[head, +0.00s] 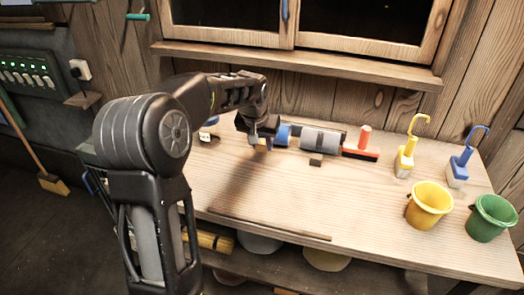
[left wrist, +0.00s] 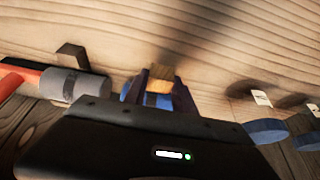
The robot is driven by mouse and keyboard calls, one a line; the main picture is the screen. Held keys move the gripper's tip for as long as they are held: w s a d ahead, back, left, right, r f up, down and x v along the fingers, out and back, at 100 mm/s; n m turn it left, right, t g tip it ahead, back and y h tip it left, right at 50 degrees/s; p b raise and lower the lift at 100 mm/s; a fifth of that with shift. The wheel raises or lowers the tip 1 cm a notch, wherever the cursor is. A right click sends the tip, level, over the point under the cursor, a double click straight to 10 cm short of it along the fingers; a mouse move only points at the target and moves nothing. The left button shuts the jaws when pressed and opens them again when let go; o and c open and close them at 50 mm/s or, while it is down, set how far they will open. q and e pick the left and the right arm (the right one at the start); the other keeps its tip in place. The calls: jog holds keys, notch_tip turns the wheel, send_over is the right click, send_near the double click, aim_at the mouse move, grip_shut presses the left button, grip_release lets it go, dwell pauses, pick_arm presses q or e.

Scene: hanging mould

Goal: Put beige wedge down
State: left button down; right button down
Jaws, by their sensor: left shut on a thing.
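My left gripper (head: 258,138) is low over the workbench (head: 300,205), left of the grey roller. In the left wrist view my left gripper (left wrist: 160,88) has its two dark fingers closed on a small beige wedge (left wrist: 161,73). The wedge sits between the fingertips, close to the wood surface; I cannot tell whether it touches it. In the head view the wedge is mostly hidden by the gripper. My right gripper is in neither view.
Right of the gripper lie a blue roller end (head: 283,134), a grey roller (head: 320,140), a small brown block (head: 316,160) and a red-orange brush (head: 362,148). A yellow bucket (head: 428,206) and green bucket (head: 491,218) stand at right. The bench's middle front is clear.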

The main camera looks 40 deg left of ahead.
aim_at(261, 148)
pick_arm(q)
jog(key=shift+f, duration=1.8)
jog(key=shift+f, duration=0.2)
jog(key=c, duration=1)
grip_release()
jog(key=shift+r, duration=0.1)
jog(key=shift+r+p, duration=0.2)
jog(key=shift+p, duration=0.1)
jog(key=b+v, duration=0.1)
jog(key=v, duration=1.1)
jog(key=shift+s+f, duration=0.1)
